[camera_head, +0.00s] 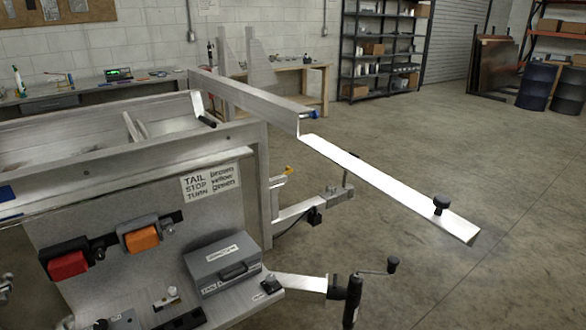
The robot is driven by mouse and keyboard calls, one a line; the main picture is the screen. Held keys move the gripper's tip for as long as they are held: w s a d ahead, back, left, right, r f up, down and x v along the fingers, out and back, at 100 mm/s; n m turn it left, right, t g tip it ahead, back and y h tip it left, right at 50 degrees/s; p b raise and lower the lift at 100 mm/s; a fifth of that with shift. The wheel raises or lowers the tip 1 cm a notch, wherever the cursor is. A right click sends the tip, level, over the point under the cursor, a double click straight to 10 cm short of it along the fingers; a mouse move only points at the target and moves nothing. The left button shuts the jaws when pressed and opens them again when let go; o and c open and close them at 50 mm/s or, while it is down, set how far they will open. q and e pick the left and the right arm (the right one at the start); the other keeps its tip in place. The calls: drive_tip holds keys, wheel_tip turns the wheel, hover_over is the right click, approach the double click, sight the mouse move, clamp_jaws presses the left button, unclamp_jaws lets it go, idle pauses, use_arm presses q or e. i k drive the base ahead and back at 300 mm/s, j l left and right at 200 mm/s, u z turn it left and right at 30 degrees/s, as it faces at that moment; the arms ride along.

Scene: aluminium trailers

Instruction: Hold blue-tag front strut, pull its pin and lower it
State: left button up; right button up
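An aluminium trailer (150,165) fills the left and middle of the head view. A blue tag (310,114) shows at the outer end of its far top rail (245,98). A long bright flat bar (380,180) runs from near that end down to the right, with a black knob (441,203) near its outer end. A short bar with a black grip (206,121) leans inside the frame. I cannot tell which part is the front strut, and no pin is clearly visible. Neither gripper can be made out.
A yellow tag (288,171) sits by a lower arm. A grey box (223,265), red lamp (68,263), orange lamp (141,239) and crank handle (353,298) occupy the near side. Benches and shelving (382,55) stand behind. The floor at right is clear.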

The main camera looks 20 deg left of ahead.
sight(314, 115)
drive_tip(key=k+u, duration=0.4)
drive_tip(key=u, duration=0.15)
drive_tip(key=k+j+u, duration=0.15)
drive_tip(key=u, duration=0.25)
drive_tip(key=i+l+u, duration=0.1)
drive_tip(key=l+u, duration=0.15)
drive_tip(key=u, duration=0.2)
drive_tip(key=l+u, duration=0.3)
drive_tip(key=u, duration=0.15)
drive_tip(key=l+u, duration=0.3)
drive_tip(key=u, duration=0.15)
drive_tip(key=i+l, duration=0.1)
drive_tip(key=l, duration=3.75)
drive_tip(key=k, duration=0.05)
